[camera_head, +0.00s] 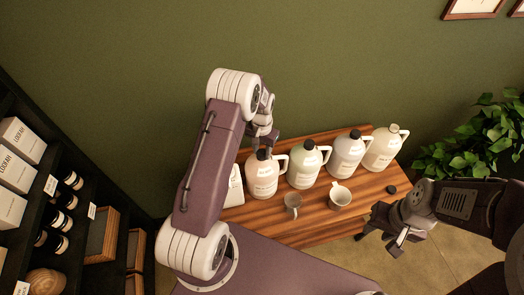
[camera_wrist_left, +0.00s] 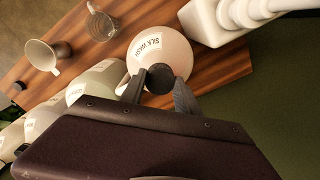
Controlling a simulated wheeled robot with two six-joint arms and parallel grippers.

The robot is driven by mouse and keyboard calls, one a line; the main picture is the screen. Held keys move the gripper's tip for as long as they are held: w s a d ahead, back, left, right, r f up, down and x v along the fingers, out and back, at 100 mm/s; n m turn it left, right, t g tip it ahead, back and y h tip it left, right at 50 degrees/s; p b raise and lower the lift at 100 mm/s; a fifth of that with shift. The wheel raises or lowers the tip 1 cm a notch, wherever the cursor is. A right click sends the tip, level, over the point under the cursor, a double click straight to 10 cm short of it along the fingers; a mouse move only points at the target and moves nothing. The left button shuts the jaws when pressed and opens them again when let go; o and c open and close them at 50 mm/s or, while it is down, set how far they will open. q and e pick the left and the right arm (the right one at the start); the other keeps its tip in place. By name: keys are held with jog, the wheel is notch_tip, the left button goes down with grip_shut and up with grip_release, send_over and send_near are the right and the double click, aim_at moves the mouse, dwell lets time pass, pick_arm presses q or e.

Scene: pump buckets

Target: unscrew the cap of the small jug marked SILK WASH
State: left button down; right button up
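The small jug marked SILK WASH (camera_wrist_left: 160,50) is pale and round, and its label reads clearly in the left wrist view. In the head view the leftmost round jug (camera_head: 262,181) stands on the wooden table under my left gripper (camera_head: 263,143). Its dark round cap (camera_wrist_left: 159,78) sits on its neck. The fingers of my left gripper (camera_wrist_left: 160,90) flank the cap on both sides, very close to it; whether they press on it is not clear. My right gripper (camera_head: 382,237) is open and empty, off the table's front right.
Three more handled jugs (camera_head: 304,170) stand in a row to the right. A dark round piece (camera_head: 391,189) lies on the table (camera_head: 300,233). A stocked shelf is at left, a plant (camera_head: 485,140) at right.

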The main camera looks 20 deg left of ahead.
aim_at(262, 153)
dwell(0.3)
pick_arm(q)
jog(key=n, duration=1.3)
jog(key=shift+r, duration=0.25)
jog(key=shift+r+p, duration=0.75)
jog(key=shift+r, duration=0.05)
jog(key=shift+r, duration=0.1)
notch_tip(262, 153, up, 4)
jog(key=p, duration=0.3)
